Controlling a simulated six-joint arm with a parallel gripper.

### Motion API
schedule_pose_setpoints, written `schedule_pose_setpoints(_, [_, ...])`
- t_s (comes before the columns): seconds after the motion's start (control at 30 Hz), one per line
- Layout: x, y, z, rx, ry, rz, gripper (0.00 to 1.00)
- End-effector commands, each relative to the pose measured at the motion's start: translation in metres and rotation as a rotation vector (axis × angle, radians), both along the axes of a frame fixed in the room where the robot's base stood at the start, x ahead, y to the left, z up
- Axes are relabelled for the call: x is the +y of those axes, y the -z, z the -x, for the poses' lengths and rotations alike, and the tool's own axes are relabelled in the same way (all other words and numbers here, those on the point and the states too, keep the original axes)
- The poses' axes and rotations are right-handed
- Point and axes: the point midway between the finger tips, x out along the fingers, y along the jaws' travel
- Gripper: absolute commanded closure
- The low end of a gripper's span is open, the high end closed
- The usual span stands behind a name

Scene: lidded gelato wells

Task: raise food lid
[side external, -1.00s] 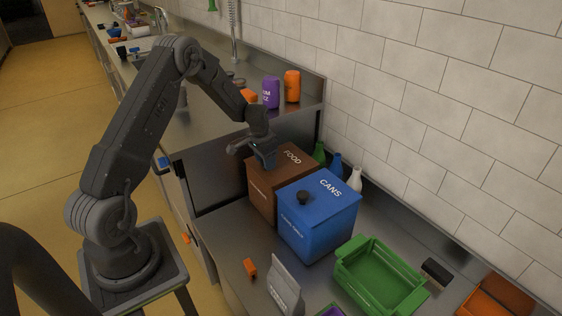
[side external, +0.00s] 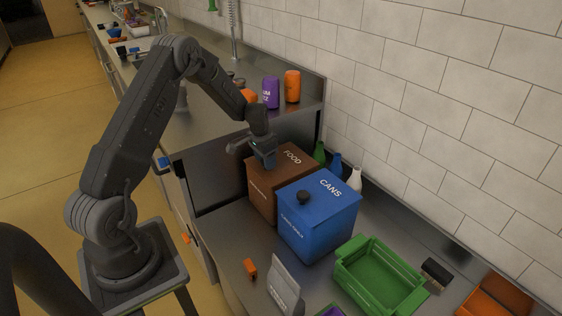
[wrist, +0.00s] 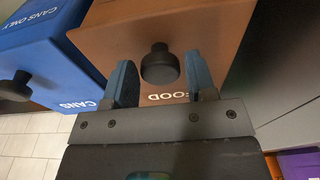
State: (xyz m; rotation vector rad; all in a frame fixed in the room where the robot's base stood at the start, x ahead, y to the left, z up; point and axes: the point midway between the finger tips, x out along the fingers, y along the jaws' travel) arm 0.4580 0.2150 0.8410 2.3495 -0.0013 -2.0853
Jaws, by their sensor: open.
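The brown FOOD bin (side external: 262,203) stands on the counter with its lid (side external: 299,166) down. It also shows in the wrist view (wrist: 205,30). Its black knob (wrist: 160,65) sits between the two blue-grey fingers of my gripper (wrist: 160,82), with a gap on each side. My gripper (side external: 264,160) is open and right over the lid in the side view, where it hides the knob.
The blue CANS bin (side external: 318,225) with a black knob stands close against the FOOD bin. Bottles (side external: 355,180) stand behind the bins by the wall. A green crate (side external: 380,280) is in front to the right. A raised shelf holds purple (side external: 270,92) and orange (side external: 292,86) cans.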

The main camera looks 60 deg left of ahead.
Motion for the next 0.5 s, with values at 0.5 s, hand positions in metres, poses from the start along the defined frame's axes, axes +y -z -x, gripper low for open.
schedule_pose_setpoints(0.5, [0.000, -0.053, 0.006, -0.001, 0.000, -0.001, 0.49])
